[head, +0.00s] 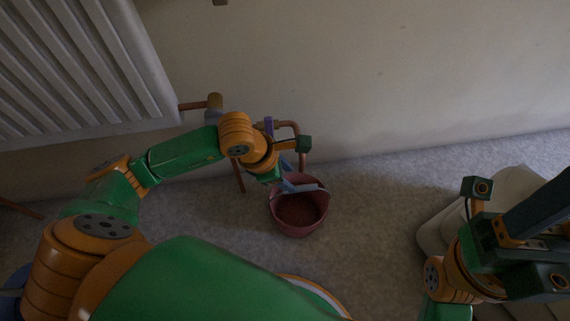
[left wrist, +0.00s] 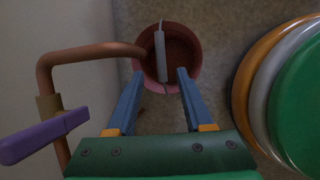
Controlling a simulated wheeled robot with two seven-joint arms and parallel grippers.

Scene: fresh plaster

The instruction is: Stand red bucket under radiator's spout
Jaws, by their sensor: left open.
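The red bucket (head: 297,231) stands upright on the grey floor, with its pale grey handle raised across its mouth. The radiator (head: 85,75) hangs on the wall at upper left. Its copper spout (head: 304,157) bends down at the bucket's back rim; in the left wrist view the spout (left wrist: 95,52) ends over the bucket's (left wrist: 190,79) left edge. My left gripper (left wrist: 160,72) is open above the bucket, with the handle (left wrist: 160,57) between its fingertips in that view; it also shows in the head view (head: 293,186). My right gripper (head: 520,235) is at far right, its jaws unclear.
A purple valve lever (left wrist: 45,135) sticks out from the pipe beside my left gripper. A pale rounded object (head: 436,222) lies under my right arm. The floor between it and the bucket is clear.

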